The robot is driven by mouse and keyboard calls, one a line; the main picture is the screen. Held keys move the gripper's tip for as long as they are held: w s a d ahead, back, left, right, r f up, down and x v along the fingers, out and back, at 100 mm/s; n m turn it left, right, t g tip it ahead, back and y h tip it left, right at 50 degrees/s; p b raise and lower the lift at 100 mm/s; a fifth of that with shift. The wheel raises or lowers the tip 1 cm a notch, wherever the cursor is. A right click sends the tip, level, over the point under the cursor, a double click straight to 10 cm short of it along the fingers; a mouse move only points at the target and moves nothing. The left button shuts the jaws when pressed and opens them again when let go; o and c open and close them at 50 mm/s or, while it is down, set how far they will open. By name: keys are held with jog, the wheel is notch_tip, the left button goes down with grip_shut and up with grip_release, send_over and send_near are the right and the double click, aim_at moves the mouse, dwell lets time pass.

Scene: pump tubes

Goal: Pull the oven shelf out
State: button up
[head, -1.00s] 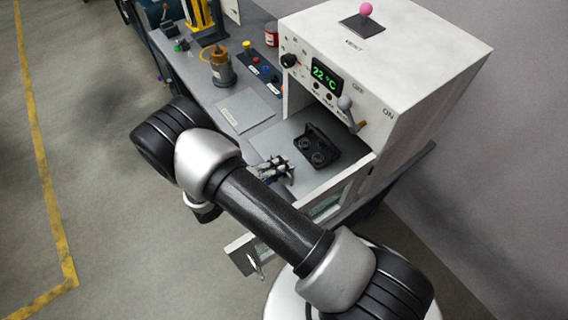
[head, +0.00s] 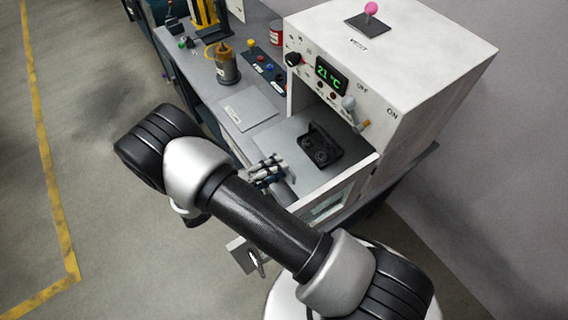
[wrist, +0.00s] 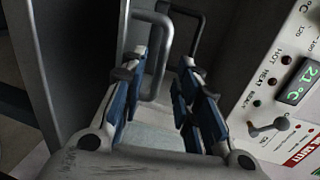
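The white oven (head: 425,60) stands at the back right with its front open. Its grey shelf (head: 285,132) shows in the opening, with a black two-cup holder (head: 320,147) on it. My gripper (head: 268,170) is at the shelf's front edge in the head view. In the wrist view my gripper (wrist: 164,62) is open, its blue-padded fingers apart. A grey U-shaped handle (wrist: 164,45) rises at and between the fingertips, close to the left finger; I cannot tell whether they touch. Part of the handle is hidden by the fingers.
The open oven door (head: 328,207) stands out at the front right, close to my arm. A brown-topped jar (head: 227,66), a flat grey plate (head: 247,106) and a button panel (head: 265,70) are on the bench to the left. The floor at the left is clear.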

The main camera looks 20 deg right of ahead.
jog(key=v, duration=0.8)
jog(key=s+d+r+m+g+y, duration=0.3)
jog(key=d+r+m+y, duration=0.15)
jog(key=r+m, duration=0.5)
jog(key=s+d+r+m+g+y, duration=0.25)
jog(key=d+r+m+g, duration=0.2)
jog(key=r+m, duration=0.55)
jog(key=s+d+r+m+t+y, duration=0.3)
jog(key=s+r+m+t+y, duration=0.4)
jog(key=m, duration=1.3)
jog(key=shift+s+r+y, duration=0.4)
jog(key=shift+s+r, duration=0.95)
jog(key=shift+s, duration=0.45)
